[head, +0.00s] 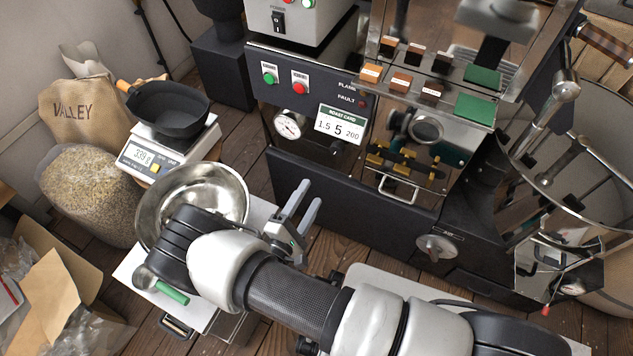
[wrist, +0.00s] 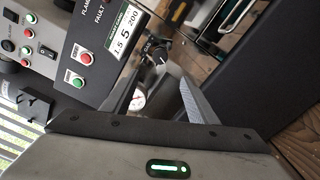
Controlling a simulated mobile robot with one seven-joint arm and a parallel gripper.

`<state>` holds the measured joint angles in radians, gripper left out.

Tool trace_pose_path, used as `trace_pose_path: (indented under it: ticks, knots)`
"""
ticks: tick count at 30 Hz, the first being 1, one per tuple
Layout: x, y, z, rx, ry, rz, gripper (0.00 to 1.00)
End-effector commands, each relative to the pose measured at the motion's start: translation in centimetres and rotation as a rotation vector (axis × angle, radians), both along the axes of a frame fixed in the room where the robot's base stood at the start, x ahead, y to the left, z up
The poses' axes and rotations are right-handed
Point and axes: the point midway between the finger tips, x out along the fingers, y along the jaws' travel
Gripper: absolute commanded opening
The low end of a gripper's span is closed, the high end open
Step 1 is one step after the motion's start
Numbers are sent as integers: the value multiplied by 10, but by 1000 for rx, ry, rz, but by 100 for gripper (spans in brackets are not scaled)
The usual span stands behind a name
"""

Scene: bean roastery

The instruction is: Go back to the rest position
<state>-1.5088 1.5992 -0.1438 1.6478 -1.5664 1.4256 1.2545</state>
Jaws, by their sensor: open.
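My gripper (head: 309,195) is open and empty in the head view. Its two grey fingers point up and to the right, in front of the dark lower panel of the roaster (head: 350,190). My arm reaches in from the lower right and bends over a white-topped stand. In the wrist view the roaster's gauge and a knob marked GAS (wrist: 158,58) show between and beyond the spread fingers. Nothing is between the fingers.
A steel bowl (head: 229,179) and a green-handled scoop (head: 160,287) are on the stand, close to my arm. A scale (head: 172,153) bears a black pan (head: 170,108). A bean sack (head: 85,195) stands left. Wooden floor (head: 258,160) shows between stand and roaster.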

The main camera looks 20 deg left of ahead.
Motion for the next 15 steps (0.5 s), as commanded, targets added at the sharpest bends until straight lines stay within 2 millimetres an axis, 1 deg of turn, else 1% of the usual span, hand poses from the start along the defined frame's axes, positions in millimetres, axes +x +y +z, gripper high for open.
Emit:
trace_pose_path:
  ticks: [1, 4, 15]
  knots:
    - [-5, 0, 0, -1, 0, 1, 53]
    - [-11, 0, 0, -1, 1, 0, 53]
    - [-12, 1, 0, -1, 1, 0, 53]
